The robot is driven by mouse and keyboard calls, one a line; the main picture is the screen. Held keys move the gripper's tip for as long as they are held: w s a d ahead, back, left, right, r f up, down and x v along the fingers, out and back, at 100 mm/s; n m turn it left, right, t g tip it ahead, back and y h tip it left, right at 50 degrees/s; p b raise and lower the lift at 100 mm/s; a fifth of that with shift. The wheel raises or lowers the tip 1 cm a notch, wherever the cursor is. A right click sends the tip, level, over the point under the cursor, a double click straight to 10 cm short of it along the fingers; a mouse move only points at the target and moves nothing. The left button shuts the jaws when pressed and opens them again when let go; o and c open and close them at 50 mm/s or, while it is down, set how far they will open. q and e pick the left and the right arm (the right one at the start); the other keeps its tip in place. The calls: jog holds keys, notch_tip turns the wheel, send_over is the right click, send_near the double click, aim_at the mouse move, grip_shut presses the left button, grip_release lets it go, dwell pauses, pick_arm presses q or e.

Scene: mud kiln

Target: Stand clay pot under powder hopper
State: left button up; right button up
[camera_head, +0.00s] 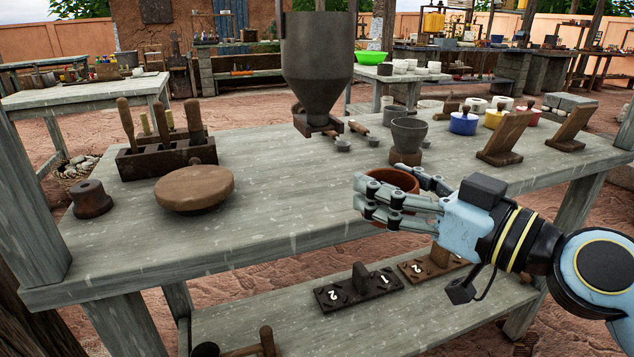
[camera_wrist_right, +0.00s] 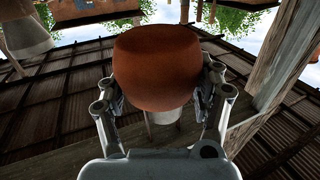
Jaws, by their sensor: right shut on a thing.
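The orange-brown clay pot (camera_head: 397,178) is between the fingers of my right gripper (camera_head: 372,199), which is shut on it at the right of the grey table in the head view. In the right wrist view the pot (camera_wrist_right: 155,70) fills the middle, with the fingers of the right gripper (camera_wrist_right: 160,95) on both its sides. The dark grey powder hopper (camera_head: 318,62) hangs above the back of the table, to the left of the pot. The space beneath its spout (camera_head: 318,122) holds no pot. My left gripper is not in view.
A round wooden board (camera_head: 194,188) and a tool rack (camera_head: 167,155) stand at the left. A dark spool-shaped piece (camera_head: 91,199) is near the left edge. A grey cup (camera_head: 409,134) on a brown base stands behind the pot. The middle of the table (camera_head: 275,215) is clear.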

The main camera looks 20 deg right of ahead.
jog(key=p+x, duration=0.1)
jog(key=x, duration=1.1)
jog(key=shift+w+a+r, duration=0.1)
jog(key=shift+w+a, duration=0.1)
jog(key=shift+w, duration=0.15)
jog(key=f, duration=0.1)
jog(key=f+b, duration=0.1)
jog(key=f, duration=0.1)
jog(key=shift+w+a+f+b, duration=0.15)
jog(key=shift+w+f+b, duration=0.1)
jog(key=shift+f+b, duration=0.05)
jog(key=shift+f, duration=0.2)
jog(key=o, duration=1.5)
jog(key=shift+c, duration=0.2)
jog(key=shift+r, duration=0.15)
